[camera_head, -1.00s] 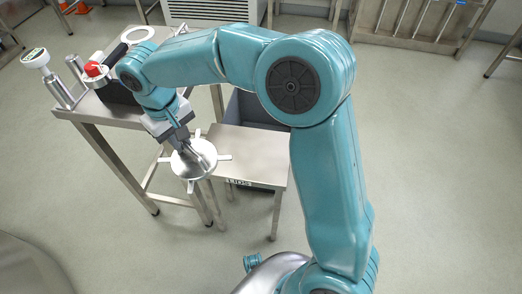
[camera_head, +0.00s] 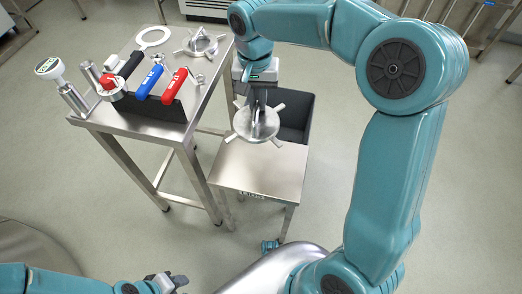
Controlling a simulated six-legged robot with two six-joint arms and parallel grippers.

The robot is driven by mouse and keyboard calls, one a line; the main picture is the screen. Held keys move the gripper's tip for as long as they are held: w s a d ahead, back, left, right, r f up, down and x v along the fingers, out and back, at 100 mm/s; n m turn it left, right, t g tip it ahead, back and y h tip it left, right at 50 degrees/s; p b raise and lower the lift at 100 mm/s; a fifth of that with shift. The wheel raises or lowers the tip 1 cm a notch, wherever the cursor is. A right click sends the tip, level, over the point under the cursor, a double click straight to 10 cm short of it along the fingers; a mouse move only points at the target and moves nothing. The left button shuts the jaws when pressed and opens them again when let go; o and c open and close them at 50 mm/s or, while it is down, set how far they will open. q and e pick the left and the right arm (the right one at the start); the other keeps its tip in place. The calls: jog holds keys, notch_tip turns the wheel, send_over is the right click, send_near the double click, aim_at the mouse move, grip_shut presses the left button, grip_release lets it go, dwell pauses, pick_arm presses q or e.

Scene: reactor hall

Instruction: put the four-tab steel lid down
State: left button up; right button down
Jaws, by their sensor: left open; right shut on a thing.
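The four-tab steel lid (camera_head: 243,124) is a round silvery disc with tabs sticking out around its rim. My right gripper (camera_head: 258,112) points down and is shut on the lid's middle, hiding part of it. The lid overlaps the back edge of a low steel table (camera_head: 258,172); a gap beneath it cannot be clearly judged. My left gripper (camera_head: 173,282) is open and empty at the bottom edge, well away from the lid.
A dark grey bin (camera_head: 294,116) stands behind the low table. The taller steel table at left (camera_head: 150,128) holds a black rack (camera_head: 158,106) with blue-handled and red-handled tools, a white ring (camera_head: 153,37), a gauge (camera_head: 48,66) and another tabbed steel part (camera_head: 201,43). The low table's front is bare.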

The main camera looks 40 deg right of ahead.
jog(key=shift+s+d+f+m, duration=0.2)
jog(key=shift+s+d+m, duration=0.05)
jog(key=shift+d+m, duration=0.4)
notch_tip(320, 180, down, 19)
jog(key=b, duration=0.5)
jog(key=shift+r+b, duration=0.2)
jog(key=shift+b, duration=0.1)
pick_arm(q)
notch_tip(320, 180, down, 5)
jog(key=shift+r, duration=0.15)
pick_arm(e)
jog(key=shift+s+a+r, duration=0.1)
jog(key=c, duration=1.5)
grip_release()
jog(key=shift+f, duration=0.2)
jog(key=o, duration=0.4)
jog(key=shift+r, duration=0.1)
